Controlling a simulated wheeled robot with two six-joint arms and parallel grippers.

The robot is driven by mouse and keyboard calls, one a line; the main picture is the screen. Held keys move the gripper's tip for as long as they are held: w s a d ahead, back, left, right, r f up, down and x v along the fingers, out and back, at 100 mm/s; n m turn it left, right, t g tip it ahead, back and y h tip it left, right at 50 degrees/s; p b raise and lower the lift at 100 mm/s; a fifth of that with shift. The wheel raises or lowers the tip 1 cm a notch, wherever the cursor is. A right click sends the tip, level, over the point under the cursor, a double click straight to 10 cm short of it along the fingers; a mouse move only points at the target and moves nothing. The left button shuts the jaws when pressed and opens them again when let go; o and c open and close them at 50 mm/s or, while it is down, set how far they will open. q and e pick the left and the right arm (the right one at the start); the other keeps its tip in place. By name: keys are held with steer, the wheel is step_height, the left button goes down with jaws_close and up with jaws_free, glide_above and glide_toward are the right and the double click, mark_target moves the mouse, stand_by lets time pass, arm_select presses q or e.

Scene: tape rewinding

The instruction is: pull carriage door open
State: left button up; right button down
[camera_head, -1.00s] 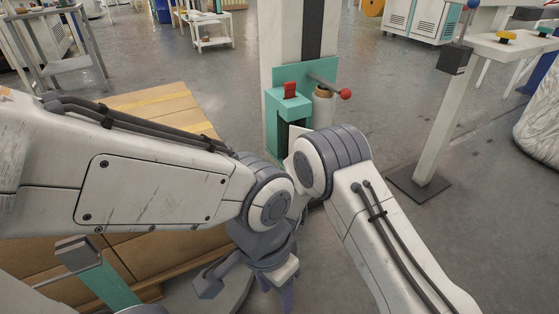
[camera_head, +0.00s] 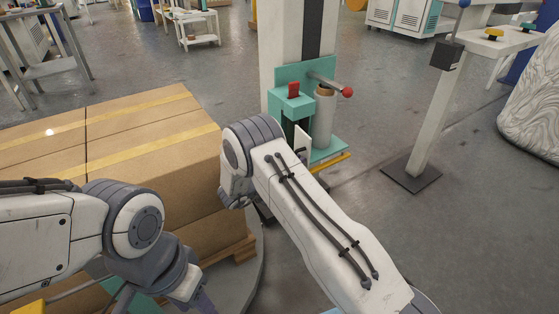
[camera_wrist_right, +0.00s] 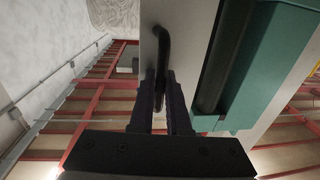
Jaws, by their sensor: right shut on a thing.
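The teal carriage (camera_head: 290,104) sits on the white mast and holds a roll of film (camera_head: 324,118). Its white door panel (camera_head: 303,145) shows just past my right forearm. In the right wrist view the door panel (camera_wrist_right: 205,40) is pale, with a black bar handle (camera_wrist_right: 162,45). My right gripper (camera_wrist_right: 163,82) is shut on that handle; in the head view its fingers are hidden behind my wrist. I cannot tell how far the door stands open. My left gripper (camera_head: 203,303) hangs at the lower edge, away from the carriage, with its fingertips cut off.
Stacked cardboard boxes (camera_head: 150,120) stand on a pallet left of the mast. A red-knobbed lever (camera_head: 346,92) sticks out from the carriage. A white post (camera_head: 430,120) on a dark base stands to the right. The floor between is clear.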

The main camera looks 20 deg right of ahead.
steer(key=shift+w+a+r, duration=0.1)
steer(key=shift+w+r, duration=0.05)
steer(key=shift+r, duration=0.1)
steer(key=c, duration=1.2)
jaws_free()
steer(key=shift+o, duration=0.2)
steer(key=shift+f, duration=0.1)
steer(key=p+v, duration=0.2)
steer(key=v, duration=0.8)
steer(key=shift+a, duration=0.3)
steer(key=shift+d, duration=0.1)
